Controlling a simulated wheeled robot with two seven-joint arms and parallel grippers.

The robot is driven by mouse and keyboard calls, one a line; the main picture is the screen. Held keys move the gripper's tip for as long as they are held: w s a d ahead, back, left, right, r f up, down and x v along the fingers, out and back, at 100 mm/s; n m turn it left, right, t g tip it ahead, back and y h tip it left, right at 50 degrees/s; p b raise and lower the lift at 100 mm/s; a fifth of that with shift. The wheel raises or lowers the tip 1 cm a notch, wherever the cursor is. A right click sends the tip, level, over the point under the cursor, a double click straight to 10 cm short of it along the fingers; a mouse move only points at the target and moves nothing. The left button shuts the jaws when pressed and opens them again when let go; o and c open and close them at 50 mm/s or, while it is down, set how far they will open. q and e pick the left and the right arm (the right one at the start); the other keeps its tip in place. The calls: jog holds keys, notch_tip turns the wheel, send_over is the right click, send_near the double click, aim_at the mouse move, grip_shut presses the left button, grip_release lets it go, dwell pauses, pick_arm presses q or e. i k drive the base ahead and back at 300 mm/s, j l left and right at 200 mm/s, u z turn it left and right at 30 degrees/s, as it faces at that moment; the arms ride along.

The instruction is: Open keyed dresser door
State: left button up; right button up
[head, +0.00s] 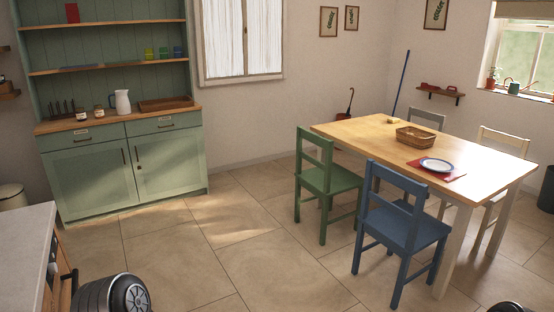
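The green dresser (121,128) stands against the wall at the left of the head view. Its lower part has two cabinet doors, a left door (88,187) and a right door (172,165). Both look closed, with dark vertical handles near the middle. Neither gripper shows; only dark rounded parts of my arms appear at the bottom edge.
A white jug (122,101) and a wooden tray (166,104) stand on the dresser top. A counter (25,245) juts in at the lower left. A green chair (327,180), a blue chair (405,228) and a wooden table (385,135) fill the right. The tiled floor (215,250) between is clear.

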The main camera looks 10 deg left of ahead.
aim_at(174, 162)
jog(key=i+u, duration=0.3)
jog(key=i, duration=0.3)
jog(key=i+u, duration=0.35)
jog(key=i, duration=0.3)
jog(key=i+l+u, duration=0.3)
jog(key=i, duration=0.25)
jog(key=i+j, duration=0.15)
jog(key=i, duration=0.5)
jog(key=i+j, duration=0.1)
jog(key=i, duration=0.55)
jog(key=i+j, duration=0.15)
jog(key=i, duration=0.5)
jog(key=i+j, duration=0.1)
jog(key=i, duration=0.55)
jog(key=i+j+z, duration=0.95)
jog(key=i+j, duration=0.35)
jog(key=j, duration=0.25)
